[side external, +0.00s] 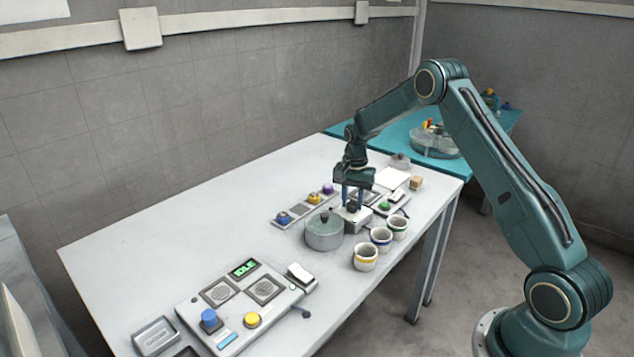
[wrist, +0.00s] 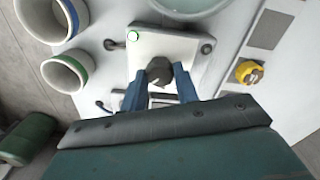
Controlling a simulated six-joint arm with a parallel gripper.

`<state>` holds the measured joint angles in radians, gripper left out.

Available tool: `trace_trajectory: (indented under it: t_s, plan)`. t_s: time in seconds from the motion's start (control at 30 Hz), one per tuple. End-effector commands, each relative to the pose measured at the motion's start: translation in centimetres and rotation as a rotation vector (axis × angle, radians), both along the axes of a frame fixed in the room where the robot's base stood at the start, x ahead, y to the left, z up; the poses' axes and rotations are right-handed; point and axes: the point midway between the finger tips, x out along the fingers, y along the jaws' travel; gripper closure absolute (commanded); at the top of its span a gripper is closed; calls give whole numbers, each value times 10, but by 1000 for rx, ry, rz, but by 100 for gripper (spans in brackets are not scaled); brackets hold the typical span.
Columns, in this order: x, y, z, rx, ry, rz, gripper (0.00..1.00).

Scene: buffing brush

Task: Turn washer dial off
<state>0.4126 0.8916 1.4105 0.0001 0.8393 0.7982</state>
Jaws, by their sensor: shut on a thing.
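The dark faceted dial (wrist: 158,71) stands on a small white box (wrist: 150,43) with a small green-ringed light near one corner. I take it for the washer dial; no label on it is readable. My gripper (wrist: 160,80) is shut on the dial, with one blue finger on each side of it. In the side view, my gripper (side external: 352,195) points down over the white box (side external: 352,221), just behind the lidded grey pot. The fingers partly hide the dial there, and its pointer direction cannot be told.
The grey pot (side external: 324,233) stands close beside the box. Several striped cups (side external: 365,258) line the table's right edge. A strip with blue, yellow and purple knobs (side external: 313,198) lies behind. A panel reading IDLE (side external: 244,268) is in front. The table's left middle is clear.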

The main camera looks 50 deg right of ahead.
Motion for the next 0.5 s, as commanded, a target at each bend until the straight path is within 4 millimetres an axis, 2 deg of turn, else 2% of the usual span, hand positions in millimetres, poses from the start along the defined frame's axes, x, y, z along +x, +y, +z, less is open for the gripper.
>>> trace_trajectory:
  t_s: [0.27, 0.5]
  plan:
    - [0, 0, 0, 0, 0, 115, 93]
    - [0, 0, 0, 1, 0, 296, 93]
